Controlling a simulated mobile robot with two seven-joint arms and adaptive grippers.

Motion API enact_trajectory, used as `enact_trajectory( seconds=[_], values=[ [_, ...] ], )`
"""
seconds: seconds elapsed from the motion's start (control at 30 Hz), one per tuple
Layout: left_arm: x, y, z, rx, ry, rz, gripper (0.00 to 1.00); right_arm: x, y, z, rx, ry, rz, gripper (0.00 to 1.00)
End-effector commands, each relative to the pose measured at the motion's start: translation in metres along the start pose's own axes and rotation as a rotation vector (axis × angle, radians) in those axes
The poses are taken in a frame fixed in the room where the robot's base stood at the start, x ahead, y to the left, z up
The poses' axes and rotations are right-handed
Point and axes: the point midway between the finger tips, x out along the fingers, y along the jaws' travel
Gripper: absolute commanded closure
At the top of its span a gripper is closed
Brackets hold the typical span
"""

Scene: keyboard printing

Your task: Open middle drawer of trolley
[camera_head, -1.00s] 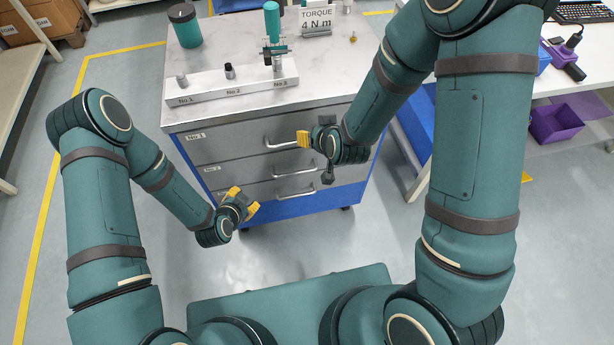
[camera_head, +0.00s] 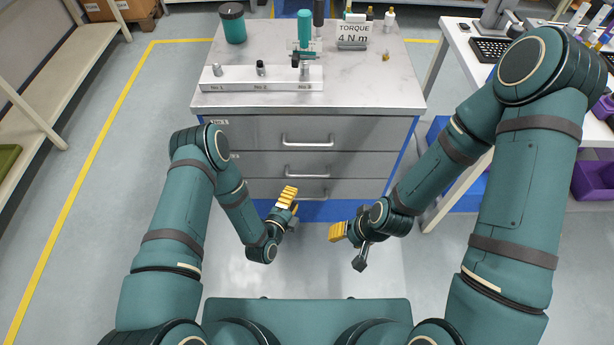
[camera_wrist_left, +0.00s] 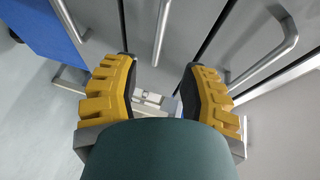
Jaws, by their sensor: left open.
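The trolley (camera_head: 225,113) has three grey drawers with bar handles and a blue base. My left gripper (camera_head: 288,197) is in front of the lower drawers, below that handle. In the left wrist view its two yellow fingers (camera_wrist_left: 155,90) are apart and empty. The middle handle (camera_wrist_left: 161,32) lies ahead in line with the gap, apart from the fingers. The top handle (camera_wrist_left: 275,58) is right of it. My right gripper (camera_head: 338,232) is lower right, clear of the trolley; its jaw state is unclear.
A white table (camera_head: 463,55) stands at the right and a shelf (camera_head: 45,115) at the left. The floor before the trolley is clear.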

Motion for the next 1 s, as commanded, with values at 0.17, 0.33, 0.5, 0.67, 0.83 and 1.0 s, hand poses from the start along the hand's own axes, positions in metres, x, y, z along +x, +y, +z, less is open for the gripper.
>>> enact_trajectory(
  seconds=[0.17,0.33,0.5,0.67,0.83,1.0],
  values=[
    [0.037,0.001,0.001,0.001,-0.001,-0.004,0.57,0.009,0.004,-0.001,-0.001,0.005,0.001,0.52],
    [0.07,0.001,0.001,0.0,-0.001,-0.003,0.57,0.017,0.006,-0.002,-0.001,0.009,0.001,0.52],
    [0.095,0.002,0.001,-0.001,-0.001,0.0,0.57,0.022,0.009,-0.003,-0.002,0.013,0.002,0.52],
    [0.108,0.001,0.0,-0.002,-0.001,0.001,0.57,0.025,0.009,-0.003,-0.002,0.015,0.002,0.52],
    [0.112,0.0,0.0,-0.002,-0.001,0.002,0.57,0.025,0.01,-0.004,-0.003,0.015,0.002,0.52],
    [0.112,0.0,0.0,-0.002,-0.001,0.002,0.57,0.025,0.01,-0.004,-0.002,0.015,0.002,0.52]
  ],
)
